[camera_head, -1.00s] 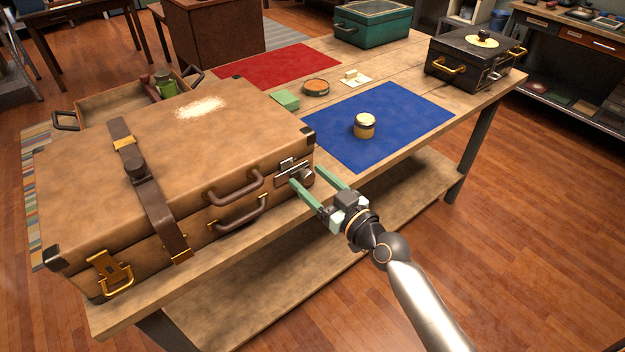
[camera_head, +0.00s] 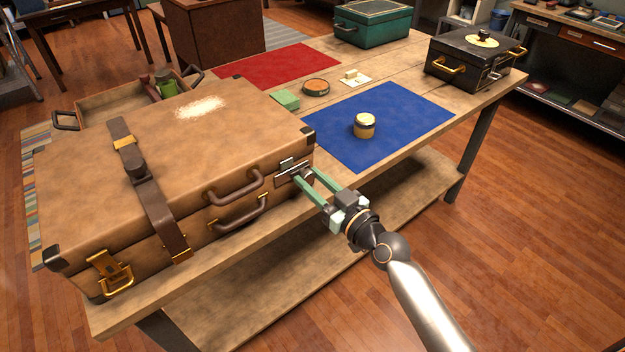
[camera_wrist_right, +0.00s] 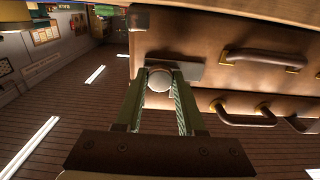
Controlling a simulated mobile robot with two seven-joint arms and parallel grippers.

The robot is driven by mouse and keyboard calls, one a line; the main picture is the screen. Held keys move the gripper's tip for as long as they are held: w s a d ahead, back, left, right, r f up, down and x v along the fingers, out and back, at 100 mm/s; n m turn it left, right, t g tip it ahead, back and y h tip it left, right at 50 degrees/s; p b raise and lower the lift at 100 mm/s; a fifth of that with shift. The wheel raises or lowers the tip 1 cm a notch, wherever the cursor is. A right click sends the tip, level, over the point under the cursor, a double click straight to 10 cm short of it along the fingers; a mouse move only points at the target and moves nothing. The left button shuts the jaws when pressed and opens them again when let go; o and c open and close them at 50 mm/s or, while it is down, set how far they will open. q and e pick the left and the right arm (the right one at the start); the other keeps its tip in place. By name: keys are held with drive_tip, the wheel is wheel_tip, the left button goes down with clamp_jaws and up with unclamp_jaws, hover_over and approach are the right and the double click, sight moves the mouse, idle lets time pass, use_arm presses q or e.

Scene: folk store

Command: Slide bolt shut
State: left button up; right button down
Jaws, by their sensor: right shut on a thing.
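A large tan suitcase (camera_head: 90,185) lies closed on the wooden table, with brown handles and a dark strap. A metal slide bolt (camera_head: 290,172) is mounted on its front face near the right corner. My right gripper (camera_head: 305,174) reaches to it with its green fingers. In the right wrist view the fingers (camera_wrist_right: 160,85) close on both sides of the bolt's round knob (camera_wrist_right: 159,80), and the bolt's plate (camera_wrist_right: 182,72) shows behind them. In the head view the fingers mostly hide the knob. My left gripper is not in view.
A blue mat (camera_head: 400,120) with a small jar (camera_head: 364,126) lies right of the suitcase. A green block (camera_head: 286,99), a round tin (camera_head: 316,87) and a black case (camera_head: 474,64) stand farther back. The floor in front of the table is clear.

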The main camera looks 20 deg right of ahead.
idle(0.8)
drive_tip(key=shift+s+a, duration=0.1)
drive_tip(key=shift+a, duration=0.1)
drive_tip(key=shift+s+a+r+p, duration=0.1)
drive_tip(key=shift+s+a+p, duration=0.15)
drive_tip(key=shift+a+p, duration=0.3)
drive_tip(key=shift+s+a+p, duration=0.2)
drive_tip(key=shift+a+p, duration=0.15)
drive_tip(key=shift+a, duration=0.3)
drive_tip(key=shift+s+a, duration=0.1)
drive_tip(key=shift+a, duration=0.2)
drive_tip(key=c, duration=0.5)
unclamp_jaws()
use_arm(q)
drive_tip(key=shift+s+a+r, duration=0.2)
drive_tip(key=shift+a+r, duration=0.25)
